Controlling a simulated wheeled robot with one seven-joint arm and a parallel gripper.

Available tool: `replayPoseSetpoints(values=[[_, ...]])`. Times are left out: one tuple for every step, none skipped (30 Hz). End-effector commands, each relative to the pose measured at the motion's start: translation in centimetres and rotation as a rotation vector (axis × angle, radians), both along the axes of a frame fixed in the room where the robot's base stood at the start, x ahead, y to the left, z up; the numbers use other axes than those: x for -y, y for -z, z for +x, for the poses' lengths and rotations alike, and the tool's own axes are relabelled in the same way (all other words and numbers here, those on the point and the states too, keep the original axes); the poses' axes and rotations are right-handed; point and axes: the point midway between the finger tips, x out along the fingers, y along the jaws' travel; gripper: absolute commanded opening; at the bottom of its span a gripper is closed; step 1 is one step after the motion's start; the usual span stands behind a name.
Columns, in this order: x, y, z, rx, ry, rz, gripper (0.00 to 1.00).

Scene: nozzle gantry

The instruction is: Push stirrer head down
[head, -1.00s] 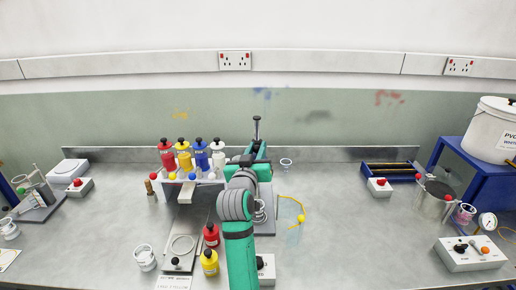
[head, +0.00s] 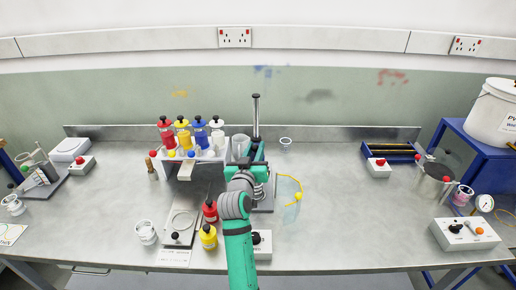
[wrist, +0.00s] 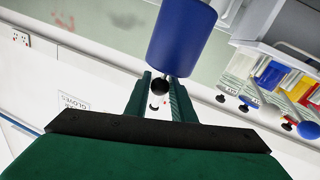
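My gripper (wrist: 160,84) is open, one finger on each side of the knob in the picture. I cannot tell whether anything touches. In the head view my gripper (head: 253,150) covers most of the stirrer head and the stand's lower part.
Red, yellow, blue and white bottles (head: 183,137) stand in a rack left of the stand. A red bottle (head: 209,210), a yellow bottle (head: 208,236) and a control box (head: 262,245) are near my arm.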

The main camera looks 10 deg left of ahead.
Motion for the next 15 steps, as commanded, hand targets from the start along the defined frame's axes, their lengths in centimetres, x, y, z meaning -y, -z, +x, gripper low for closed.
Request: replayPoseSetpoints(values=[[0.06, 0.70, -0.03, -0.013, 0.002, -0.002, 0.34], [0.05, 0.68, -0.03, -0.012, 0.002, -0.002, 0.40], [0.04, 0.62, -0.02, -0.011, 0.002, -0.002, 0.40], [0.03, 0.57, -0.02, -0.010, 0.001, -0.001, 0.40], [0.02, 0.54, -0.01, -0.010, 0.001, -0.001, 0.40], [0.02, 0.49, -0.01, -0.009, 0.001, -0.001, 0.40], [0.02, 0.46, -0.01, -0.008, 0.001, -0.001, 0.40], [0.03, 0.44, 0.00, -0.008, 0.001, -0.001, 0.40], [0.08, 0.42, 0.01, -0.007, 0.001, -0.001, 0.40], [0.15, 0.40, 0.01, -0.007, 0.001, -0.001, 0.40], [0.17, 0.39, -0.04, -0.007, 0.002, -0.001, 0.40], [0.17, 0.36, -0.17, -0.006, 0.002, -0.001, 0.40], [0.15, 0.37, -0.33, -0.006, 0.001, -0.001, 0.40], [0.13, 0.38, -0.56, -0.006, 0.001, -0.001, 0.40], [0.09, 0.45, -0.96, -0.007, 0.001, -0.001, 0.40]])
